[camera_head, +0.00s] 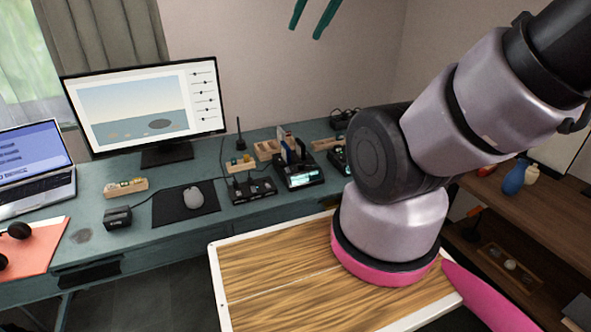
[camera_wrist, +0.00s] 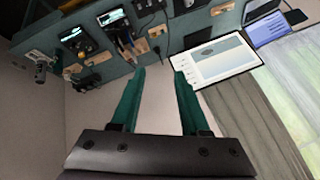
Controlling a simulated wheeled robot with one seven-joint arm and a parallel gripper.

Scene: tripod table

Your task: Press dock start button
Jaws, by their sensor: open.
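A black dock-like device with a lit screen (camera_head: 301,175) stands on the teal desk (camera_head: 165,238), with upright items behind it. It seems to show at the top of the wrist view (camera_wrist: 112,17). A second small black device (camera_head: 338,160) stands to its right, partly hidden by my arm. I cannot make out which is the dock, and a start button is too small to tell. My gripper's green fingers (camera_head: 305,32) hang at the top edge of the head view, high above the desk. In the wrist view the gripper (camera_wrist: 160,71) is open and empty, apart from the devices.
A black multi-button box (camera_head: 252,190), wooden holders (camera_head: 240,164), a mouse (camera_head: 193,197) on a mat, a monitor (camera_head: 145,105) and a laptop (camera_head: 33,163) share the desk. My arm covers the desk's right end. A shelf (camera_head: 525,215) stands at right.

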